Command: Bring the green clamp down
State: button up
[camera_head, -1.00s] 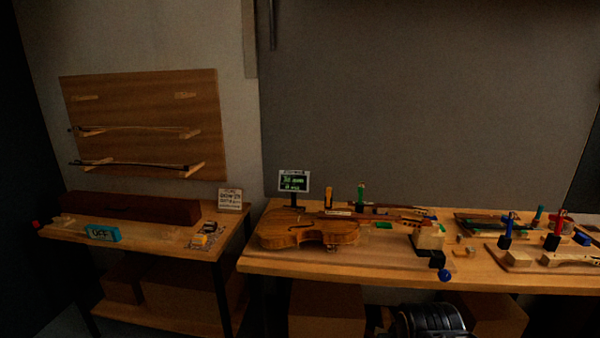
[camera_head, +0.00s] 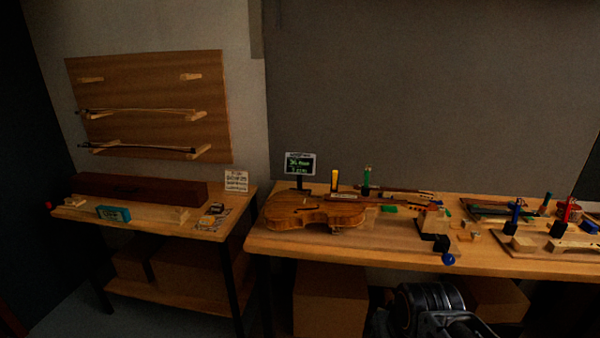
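A tall green-handled piece (camera_head: 367,176) stands upright on the right bench, behind the violin (camera_head: 313,212) and next to a yellow-handled one (camera_head: 334,180). A second, teal-green upright piece (camera_head: 545,203) stands farther right, between a blue upright clamp (camera_head: 516,213) and a red one (camera_head: 567,210). I cannot tell for certain which green piece is the clamp, and their lower parts are small and dark. Dark links of my arm rise at the bottom edge, in front of the bench and well apart from both green pieces. My gripper's fingertips are not visible.
A lower left table (camera_head: 150,221) holds a long brown case (camera_head: 140,190). A bow rack (camera_head: 150,100) hangs above.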

aim_at(366, 171)
jog(key=z, duration=1.25)
jog(key=i, duration=1.3)
jog(key=u, duration=2)
jog(key=i, duration=0.5)
